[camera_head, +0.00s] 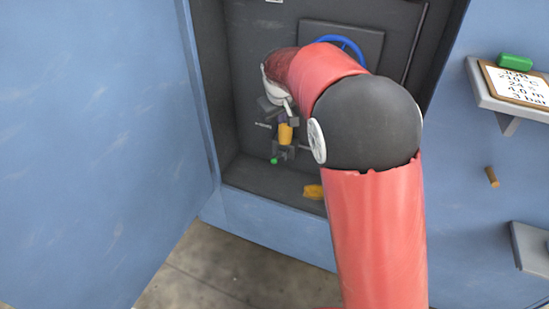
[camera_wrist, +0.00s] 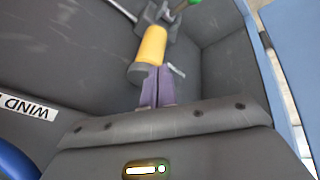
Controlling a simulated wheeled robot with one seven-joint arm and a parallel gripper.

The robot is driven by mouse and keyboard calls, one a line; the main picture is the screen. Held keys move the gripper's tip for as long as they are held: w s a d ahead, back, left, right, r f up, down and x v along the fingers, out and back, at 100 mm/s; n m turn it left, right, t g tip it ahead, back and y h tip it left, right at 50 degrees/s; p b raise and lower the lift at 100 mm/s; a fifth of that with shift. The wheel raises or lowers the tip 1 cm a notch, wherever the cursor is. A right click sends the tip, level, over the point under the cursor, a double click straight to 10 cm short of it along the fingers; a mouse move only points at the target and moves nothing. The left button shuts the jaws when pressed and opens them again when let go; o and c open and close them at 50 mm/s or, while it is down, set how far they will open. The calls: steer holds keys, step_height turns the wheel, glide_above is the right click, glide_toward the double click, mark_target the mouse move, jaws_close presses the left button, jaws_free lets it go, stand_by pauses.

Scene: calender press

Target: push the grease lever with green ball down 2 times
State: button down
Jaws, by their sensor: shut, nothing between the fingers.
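The green ball (camera_head: 273,161) of the grease lever shows low in the recess in the head view, left of and below the yellow cylinder (camera_head: 286,133). In the wrist view the green ball (camera_wrist: 192,3) is partly cut off by the top edge. The yellow cylinder (camera_wrist: 152,45) hangs by a dark bracket there. My gripper (camera_head: 284,117) is above the cylinder in the head view, partly hidden by my wrist. Its purple fingers (camera_wrist: 157,70) are together and empty, with the tips close by the cylinder's end. I cannot tell whether they touch it. The ball is apart from the fingers.
A blue handwheel (camera_head: 342,46) is behind my arm. A yellow object (camera_head: 314,192) lies on the recess floor. The blue door (camera_head: 90,140) stands at the left. A shelf with a notice board (camera_head: 518,84) is at the right. A label (camera_wrist: 28,107) reads "WIND".

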steer(key=b, duration=0.7)
glide_above(274, 159)
steer(key=w, duration=0.2)
steer(key=f, duration=0.7)
steer(key=shift+s+d+f, duration=0.1)
steer(key=shift+s+d, duration=0.1)
steer(key=shift+d, duration=0.2)
steer(key=shift+s+a+f, duration=0.1)
steer(key=shift+s+f, duration=0.15)
steer(key=shift+f, duration=0.35)
steer(key=shift+f+b, duration=0.1)
steer(key=shift+b, duration=0.2)
steer(key=shift+s+f, duration=0.15)
steer(key=shift+f, duration=0.1)
